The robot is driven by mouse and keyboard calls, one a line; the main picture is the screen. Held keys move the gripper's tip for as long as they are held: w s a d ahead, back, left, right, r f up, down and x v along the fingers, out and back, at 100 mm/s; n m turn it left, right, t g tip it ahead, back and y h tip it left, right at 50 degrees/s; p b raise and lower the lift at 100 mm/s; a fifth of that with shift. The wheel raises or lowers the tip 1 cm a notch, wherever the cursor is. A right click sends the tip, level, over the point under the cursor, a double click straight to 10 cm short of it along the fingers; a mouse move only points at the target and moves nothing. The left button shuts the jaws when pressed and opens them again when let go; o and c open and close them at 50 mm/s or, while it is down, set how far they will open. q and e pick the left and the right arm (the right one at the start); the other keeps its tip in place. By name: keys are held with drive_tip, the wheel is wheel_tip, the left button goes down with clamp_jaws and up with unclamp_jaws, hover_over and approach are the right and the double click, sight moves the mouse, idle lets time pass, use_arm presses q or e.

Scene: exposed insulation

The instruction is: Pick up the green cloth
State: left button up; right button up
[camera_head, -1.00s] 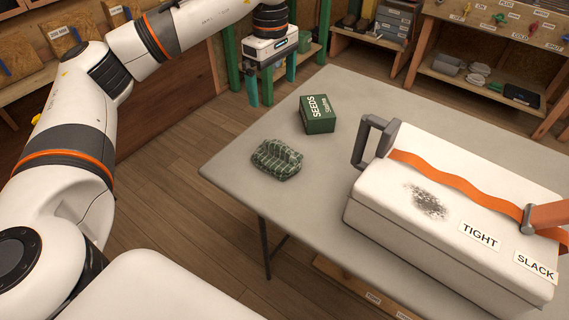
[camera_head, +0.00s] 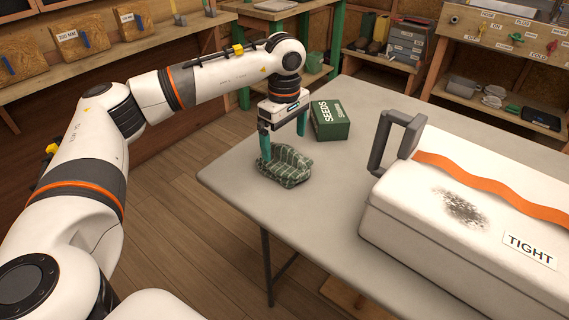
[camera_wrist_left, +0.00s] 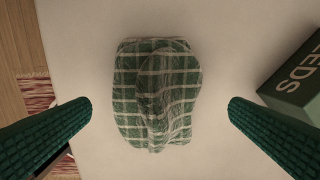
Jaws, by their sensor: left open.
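The green cloth (camera_head: 286,167), checked with pale lines and bunched up, lies on the grey table (camera_head: 240,205) near its left corner. In the left wrist view the cloth (camera_wrist_left: 156,95) sits centred between the two fingers, with bare table on both sides. My left gripper (camera_head: 284,148) points down just above the cloth, its green fingers spread. In the left wrist view the open gripper (camera_wrist_left: 160,115) is empty, and neither finger touches the cloth there. My right gripper is not in view.
A green SEEDS box (camera_head: 330,120) stands close behind and right of the cloth. A large white case (camera_head: 460,215) with a grey handle and orange strap fills the table's right side. Bare table lies in front of the cloth.

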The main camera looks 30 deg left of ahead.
sight(284, 147)
use_arm(q)
drive_tip(key=f, duration=0.4)
drive_tip(key=shift+s+d+b, duration=0.2)
drive_tip(key=shift+s+b, duration=0.1)
drive_tip(key=shift+f, duration=0.55)
drive_tip(key=c, duration=0.9)
drive_tip(key=shift+r, duration=0.3)
wheel_tip(284, 147, up, 10)
drive_tip(key=shift+f+p, duration=0.2)
drive_tip(key=shift+p, duration=0.45)
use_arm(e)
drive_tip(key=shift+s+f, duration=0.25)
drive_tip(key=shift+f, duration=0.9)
